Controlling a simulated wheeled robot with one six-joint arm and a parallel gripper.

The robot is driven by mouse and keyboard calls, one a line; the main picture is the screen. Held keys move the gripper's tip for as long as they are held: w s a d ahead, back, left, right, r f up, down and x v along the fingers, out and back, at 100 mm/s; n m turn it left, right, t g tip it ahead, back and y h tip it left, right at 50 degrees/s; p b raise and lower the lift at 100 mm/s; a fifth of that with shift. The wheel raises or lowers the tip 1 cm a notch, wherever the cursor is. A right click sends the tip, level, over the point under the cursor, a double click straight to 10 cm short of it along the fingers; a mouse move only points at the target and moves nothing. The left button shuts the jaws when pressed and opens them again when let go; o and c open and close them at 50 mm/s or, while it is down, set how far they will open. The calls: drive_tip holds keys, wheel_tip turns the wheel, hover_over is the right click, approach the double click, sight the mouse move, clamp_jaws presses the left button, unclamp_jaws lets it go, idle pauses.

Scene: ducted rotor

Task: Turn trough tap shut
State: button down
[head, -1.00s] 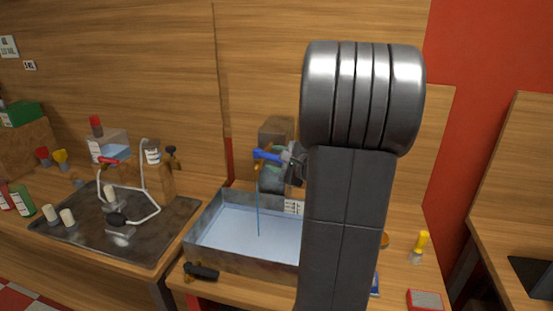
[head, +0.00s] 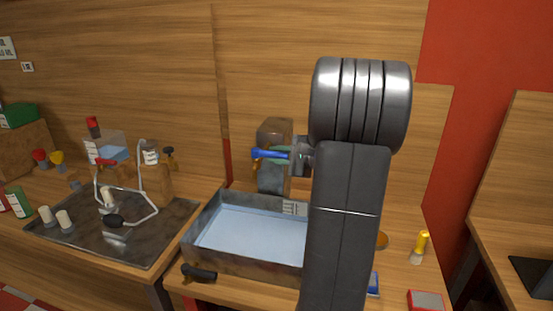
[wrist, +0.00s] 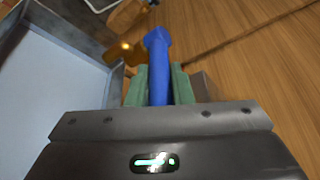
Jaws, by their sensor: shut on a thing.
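The trough tap has a blue lever handle (head: 268,154) and a brass body, which shows in the wrist view as a brass spout (wrist: 122,52). My gripper (head: 285,155) is at the tap above the back of the trough. In the wrist view the green fingers of my gripper (wrist: 159,85) are shut on the blue handle (wrist: 158,60), one on each side. The metal trough (head: 240,264) holds pale blue water. No stream shows below the tap now. My arm hides the trough's right end.
A brown block (head: 275,133) stands behind the tap. A black-handled valve (head: 199,272) is at the trough's front left. A dark tray with a bent pipe (head: 150,212) lies to the left. A yellow-handled tool (head: 421,243) stands to the right.

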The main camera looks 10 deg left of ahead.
drive_tip(key=c, duration=1.3)
unclamp_jaws()
drive_tip(key=b+v, duration=0.2)
drive_tip(key=v, duration=1.1)
drive_tip(key=shift+d, duration=0.4)
drive_tip(key=shift+a+r, duration=0.1)
drive_tip(key=p+x, duration=0.2)
drive_tip(key=x, duration=1.1)
drive_tip(key=shift+a, duration=0.35)
drive_tip(key=shift+s, duration=0.1)
